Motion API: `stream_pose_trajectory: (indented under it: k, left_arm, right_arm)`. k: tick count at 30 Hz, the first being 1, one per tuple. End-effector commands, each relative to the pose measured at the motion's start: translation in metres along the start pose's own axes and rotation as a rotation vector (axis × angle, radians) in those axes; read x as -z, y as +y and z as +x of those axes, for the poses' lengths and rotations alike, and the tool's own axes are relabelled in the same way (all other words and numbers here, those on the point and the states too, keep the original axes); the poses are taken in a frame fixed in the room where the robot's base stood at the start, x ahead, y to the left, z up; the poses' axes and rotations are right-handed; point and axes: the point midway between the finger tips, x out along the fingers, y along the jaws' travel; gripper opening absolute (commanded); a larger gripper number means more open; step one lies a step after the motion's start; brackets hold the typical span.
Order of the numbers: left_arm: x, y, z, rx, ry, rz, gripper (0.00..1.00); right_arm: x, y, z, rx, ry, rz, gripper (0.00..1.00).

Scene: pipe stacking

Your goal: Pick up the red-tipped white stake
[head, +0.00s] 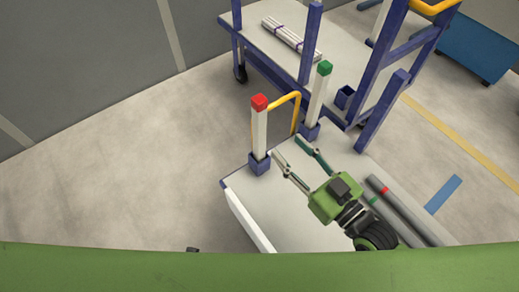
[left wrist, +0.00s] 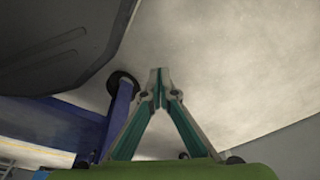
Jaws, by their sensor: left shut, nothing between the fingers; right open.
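The left wrist view does not show the stake.
A green-tipped white stake (head: 318,97) stands in another socket, with a yellow rail (head: 285,100) between the stakes. Grey pipes (head: 407,212) lie on the white platform (head: 291,215) at right. A blue-framed cart (head: 268,73) carrying white pipes (head: 291,37) stands behind. The floor at left is clear.

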Motion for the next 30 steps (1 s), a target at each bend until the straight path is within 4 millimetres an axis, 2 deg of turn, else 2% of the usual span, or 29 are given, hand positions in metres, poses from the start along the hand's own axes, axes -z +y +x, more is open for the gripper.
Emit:
stream_pose_trajectory:
  k: [1,4,8,18,26,30]
  left_arm:
    - [0.004,0.000,0.009,0.001,0.008,-0.001,0.00]
    - [0.011,-0.001,0.005,0.002,0.012,-0.002,0.00]
    - [0.015,-0.001,0.000,0.002,0.014,-0.003,0.00]
    - [0.024,-0.002,-0.011,0.003,0.022,-0.004,0.00]
    - [0.026,-0.002,-0.015,0.003,0.022,-0.005,0.00]
    - [0.036,-0.003,-0.026,0.004,0.034,-0.006,0.00]
  right_arm:
    - [-0.018,0.000,0.000,0.000,0.001,0.000,0.40]
    - [-0.025,0.000,0.000,0.000,0.001,0.000,0.40]
    - [-0.025,0.001,0.009,-0.002,0.005,0.000,0.40]
    - [-0.024,0.001,0.072,-0.001,0.004,0.002,0.40]
    - [-0.026,0.002,0.092,0.000,0.001,0.000,0.40]
    - [-0.029,0.005,0.113,-0.001,0.004,0.001,0.40]
